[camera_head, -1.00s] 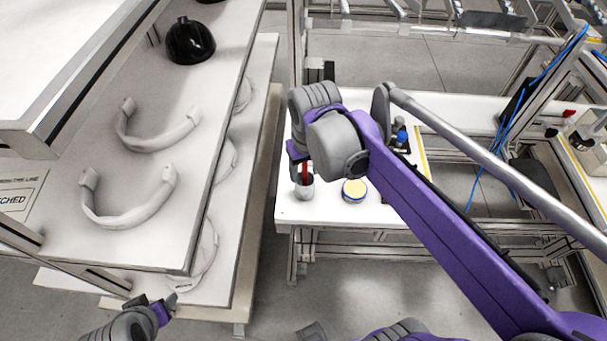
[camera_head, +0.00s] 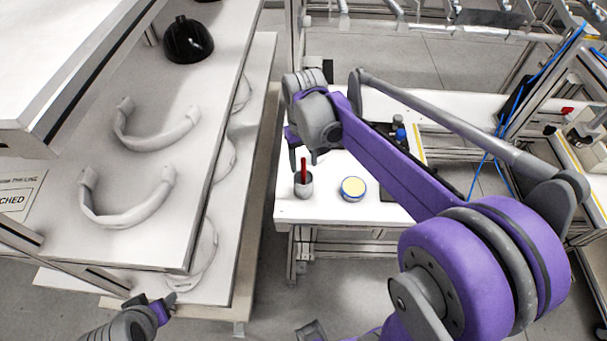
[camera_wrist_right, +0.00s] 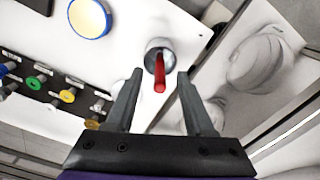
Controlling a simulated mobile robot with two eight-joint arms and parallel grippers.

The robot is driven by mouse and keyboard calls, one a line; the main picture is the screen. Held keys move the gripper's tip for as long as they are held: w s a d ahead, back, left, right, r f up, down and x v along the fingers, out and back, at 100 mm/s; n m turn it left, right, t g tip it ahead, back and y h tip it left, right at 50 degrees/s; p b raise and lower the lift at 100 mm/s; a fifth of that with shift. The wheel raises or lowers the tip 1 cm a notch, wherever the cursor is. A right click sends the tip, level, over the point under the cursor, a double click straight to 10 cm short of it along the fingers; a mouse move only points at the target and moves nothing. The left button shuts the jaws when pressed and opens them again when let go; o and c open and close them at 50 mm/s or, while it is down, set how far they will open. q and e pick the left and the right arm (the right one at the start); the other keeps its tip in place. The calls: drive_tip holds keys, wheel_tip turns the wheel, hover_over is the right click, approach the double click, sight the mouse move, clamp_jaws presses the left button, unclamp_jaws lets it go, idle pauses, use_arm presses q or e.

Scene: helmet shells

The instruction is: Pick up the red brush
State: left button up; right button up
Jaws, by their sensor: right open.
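The red brush (camera_head: 303,169) stands upright in a small grey cup (camera_head: 304,187) near the left end of the white table. In the right wrist view the red brush (camera_wrist_right: 159,73) rises from the cup (camera_wrist_right: 153,51) toward the camera, between the two finger lines and beyond the tips. My right gripper (camera_head: 304,158) is just above and behind the brush in the head view. Its fingers are apart and empty in the right wrist view (camera_wrist_right: 158,88). My left gripper (camera_head: 165,304) is at the lower left, small, with its jaw opening unclear.
A round tin with a yellow top (camera_head: 353,188) stands right of the cup. A black rack with coloured items (camera_wrist_right: 50,90) is farther along the white table (camera_head: 330,211). A shelf (camera_head: 60,232) with white curved parts and a black helmet shell (camera_head: 189,42) is left.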

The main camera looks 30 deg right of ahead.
sight(304, 169)
wheel_tip(304, 169, down, 4)
drive_tip(key=shift+w+r, duration=0.1)
drive_tip(key=shift+r, duration=0.1)
clamp_jaws()
